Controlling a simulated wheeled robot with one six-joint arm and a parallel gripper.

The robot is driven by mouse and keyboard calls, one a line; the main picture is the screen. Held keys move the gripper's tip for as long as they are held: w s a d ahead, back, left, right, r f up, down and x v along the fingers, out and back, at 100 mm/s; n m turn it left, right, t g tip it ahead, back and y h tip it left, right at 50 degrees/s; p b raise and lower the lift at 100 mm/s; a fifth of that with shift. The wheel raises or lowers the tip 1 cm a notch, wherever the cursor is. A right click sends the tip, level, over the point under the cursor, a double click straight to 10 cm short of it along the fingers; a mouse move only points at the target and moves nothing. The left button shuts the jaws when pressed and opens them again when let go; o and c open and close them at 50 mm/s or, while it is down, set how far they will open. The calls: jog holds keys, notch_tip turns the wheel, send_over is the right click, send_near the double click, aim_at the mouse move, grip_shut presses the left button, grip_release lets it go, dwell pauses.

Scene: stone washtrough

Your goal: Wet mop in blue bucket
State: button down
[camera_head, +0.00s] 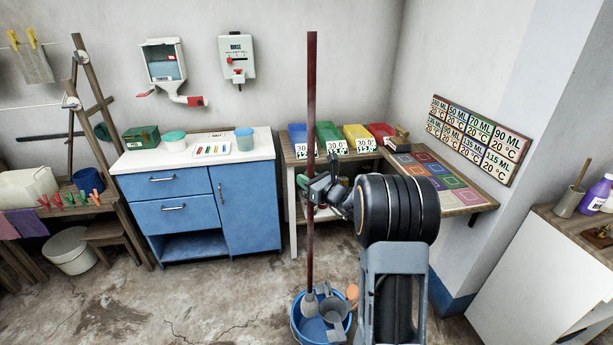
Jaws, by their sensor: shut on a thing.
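The mop has a long dark red handle (311,110) that stands nearly upright. Its grey head (309,304) is at the left inside of the blue bucket (296,327) on the floor, below the rim line as seen from here. I cannot tell how deep it sits or whether it touches water. A grey wringer-like part (334,312) sits at the bucket's right side. My gripper (318,190) is shut on the handle around its middle, well above the bucket. My arm hides part of the floor right of the bucket.
A blue cabinet (175,205) with a white top stands behind left. A corner bench with coloured bins (328,136) and a tile board (437,176) stands behind my arm. A white counter (540,265) is at the right. Open concrete floor (210,300) lies left of the bucket.

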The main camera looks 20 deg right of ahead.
aim_at(312, 246)
notch_tip(312, 246, down, 28)
jog(key=b, duration=2.4)
jog(key=shift+r, duration=0.35)
dwell(1.2)
notch_tip(312, 246, up, 29)
jog(key=p, duration=1.9)
